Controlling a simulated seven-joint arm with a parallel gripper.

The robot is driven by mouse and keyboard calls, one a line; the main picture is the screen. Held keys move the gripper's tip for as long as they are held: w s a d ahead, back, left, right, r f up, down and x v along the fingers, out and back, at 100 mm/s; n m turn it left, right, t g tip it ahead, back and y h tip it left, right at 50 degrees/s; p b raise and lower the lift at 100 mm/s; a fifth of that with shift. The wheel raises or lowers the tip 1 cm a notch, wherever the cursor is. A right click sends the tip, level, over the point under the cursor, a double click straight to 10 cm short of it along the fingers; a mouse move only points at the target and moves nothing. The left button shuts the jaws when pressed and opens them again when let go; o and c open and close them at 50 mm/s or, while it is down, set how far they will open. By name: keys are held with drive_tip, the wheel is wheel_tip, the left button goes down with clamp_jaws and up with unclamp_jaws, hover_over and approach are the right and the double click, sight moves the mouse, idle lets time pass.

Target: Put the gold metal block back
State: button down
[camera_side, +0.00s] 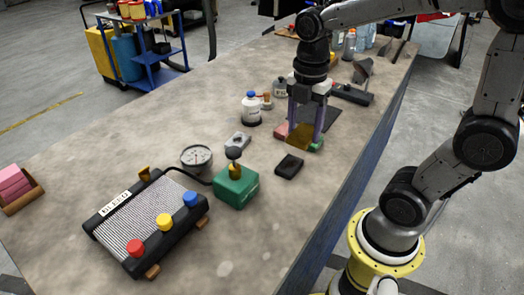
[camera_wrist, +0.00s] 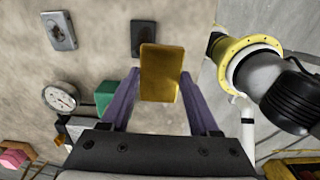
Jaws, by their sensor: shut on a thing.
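The gold metal block (camera_side: 298,142) is between the two purple fingers of my gripper (camera_side: 305,136), which is shut on it. In the wrist view the block (camera_wrist: 161,72) is between the fingertips and sticks out beyond them. My gripper points down over the right part of the workbench. I cannot tell whether the block touches the bench. Small pink and green patches show by the fingertips in the side view; what they belong to is unclear.
A black pad (camera_side: 289,166) lies in front of my gripper. A green box (camera_side: 236,187), a grey metal piece (camera_side: 238,142), a dial gauge (camera_side: 196,157) and a white bottle (camera_side: 251,108) stand to the left. A ribbed device (camera_side: 150,222) with coloured knobs is at front left. Bare bench lies between.

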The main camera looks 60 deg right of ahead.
drive_tip(key=w+d+f, duration=0.1)
drive_tip(key=w+f, duration=0.3)
drive_tip(key=w, duration=0.4)
hover_over(262, 156)
drive_tip(key=s, duration=0.1)
wheel_tip(262, 156, down, 4)
drive_tip(key=shift+w+f, duration=0.35)
drive_tip(key=shift+f, duration=0.1)
drive_tip(key=shift+w+f, duration=0.15)
drive_tip(key=shift+f, duration=0.7)
drive_tip(key=shift+w+f, duration=0.1)
drive_tip(key=shift+f, duration=0.75)
drive_tip(key=shift+f, duration=0.15)
drive_tip(key=shift+c, duration=0.6)
unclamp_jaws()
